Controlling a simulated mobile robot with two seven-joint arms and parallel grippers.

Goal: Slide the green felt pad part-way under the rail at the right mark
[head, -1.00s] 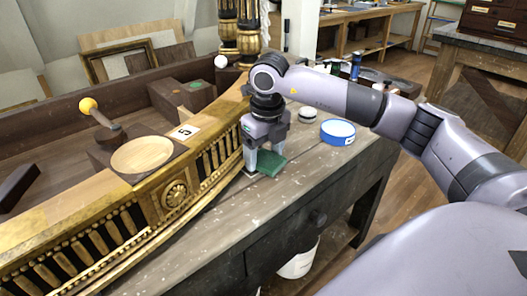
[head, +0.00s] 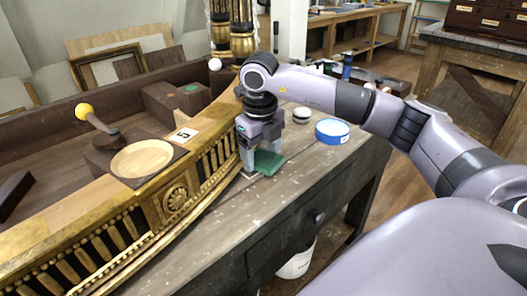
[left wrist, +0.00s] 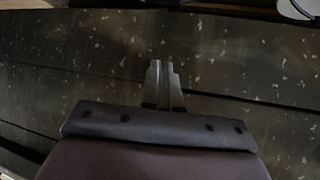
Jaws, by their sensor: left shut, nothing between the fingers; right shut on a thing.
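The green felt pad (head: 268,163) lies on the worn wooden bench top, close to the front of the gilt rail (head: 172,197). My right gripper (head: 260,166) points down at the pad and is shut on it, with part of the pad showing to the right of the fingers. The pad's edge nearest the rail is partly hidden by the fingers, so I cannot tell whether it touches the rail. A white card with a dark figure (head: 183,135) lies on top of the rail, left of the gripper. My left gripper (left wrist: 165,82) shows in the left wrist view, shut and empty.
A blue round tin (head: 332,131) and a small pale-lidded jar (head: 301,115) stand on the bench behind and right of the pad. The bench top (head: 215,235) in front is clear.

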